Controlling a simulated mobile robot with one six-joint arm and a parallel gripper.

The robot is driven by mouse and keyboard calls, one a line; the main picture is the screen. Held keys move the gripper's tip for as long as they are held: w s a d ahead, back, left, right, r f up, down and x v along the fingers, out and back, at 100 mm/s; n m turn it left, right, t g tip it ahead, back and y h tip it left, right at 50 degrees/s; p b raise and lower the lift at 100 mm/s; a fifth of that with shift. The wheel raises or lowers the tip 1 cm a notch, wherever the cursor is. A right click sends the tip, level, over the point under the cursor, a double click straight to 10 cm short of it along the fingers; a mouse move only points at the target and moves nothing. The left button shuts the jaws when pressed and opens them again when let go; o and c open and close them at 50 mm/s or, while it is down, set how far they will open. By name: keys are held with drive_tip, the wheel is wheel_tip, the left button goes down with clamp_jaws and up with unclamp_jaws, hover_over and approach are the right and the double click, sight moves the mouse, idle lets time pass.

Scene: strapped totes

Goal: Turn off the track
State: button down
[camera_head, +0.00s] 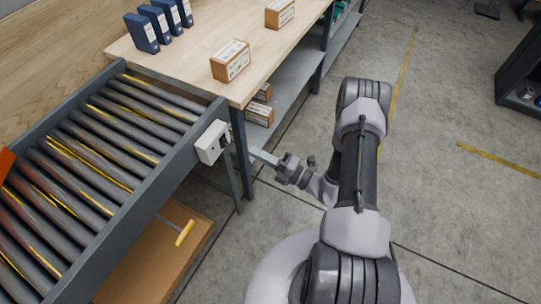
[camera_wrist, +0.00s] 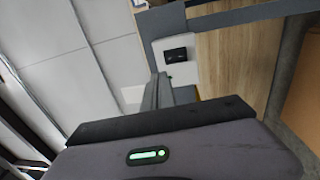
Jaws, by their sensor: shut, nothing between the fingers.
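The track is a roller conveyor (camera_head: 92,158) with dark rollers and a grey side frame, at the left in the head view. A small white control box (camera_head: 212,142) is fixed to its right end, beside the workbench corner. In the wrist view the box (camera_wrist: 190,70) shows a black switch (camera_wrist: 177,55) on its face. My gripper (camera_head: 252,153) is shut and empty, just right of the box and pointing at it. In the wrist view my fingers (camera_wrist: 158,78) overlap the box's lower left part, below the switch. I cannot tell whether they touch it.
A wooden workbench (camera_head: 185,72) carries blue binders (camera_head: 141,33) and cartons (camera_head: 231,61). A grey shelf (camera_head: 296,75) sits under it. A yellow-handled tool (camera_head: 185,233) lies on a brown surface below the conveyor. The floor at right is mostly clear.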

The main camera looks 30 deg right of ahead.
drive_tip(key=shift+s+d+r+p, duration=0.2)
drive_tip(key=shift+s+d, duration=0.45)
drive_tip(key=shift+s, duration=0.3)
drive_tip(key=shift+s+d+r+p, duration=0.1)
drive_tip(key=shift+s+d+p, duration=0.05)
drive_tip(key=shift+s+d, duration=0.65)
drive_tip(key=shift+s+a, duration=0.1)
drive_tip(key=shift+a, duration=0.05)
drive_tip(key=s+a+r+n+g+y, duration=0.1)
drive_tip(key=s+a+r+n+g, duration=0.2)
drive_tip(key=a+r+n+g, duration=0.55)
drive_tip(key=s+a+r+n+g+y, duration=0.3)
drive_tip(key=r+n+g, duration=0.45)
drive_tip(key=n, duration=0.65)
drive_tip(key=s+r+n+t+h, duration=0.3)
drive_tip(key=s+r+n+h, duration=0.2)
drive_tip(key=n, duration=0.5)
drive_tip(key=s+r+n+t+h, duration=0.3)
drive_tip(key=s+r+n+h, duration=0.2)
drive_tip(key=r+n+h, duration=0.3)
drive_tip(key=shift+d+r+n, duration=0.3)
drive_tip(key=shift+d+n, duration=0.1)
drive_tip(key=shift+n, duration=0.65)
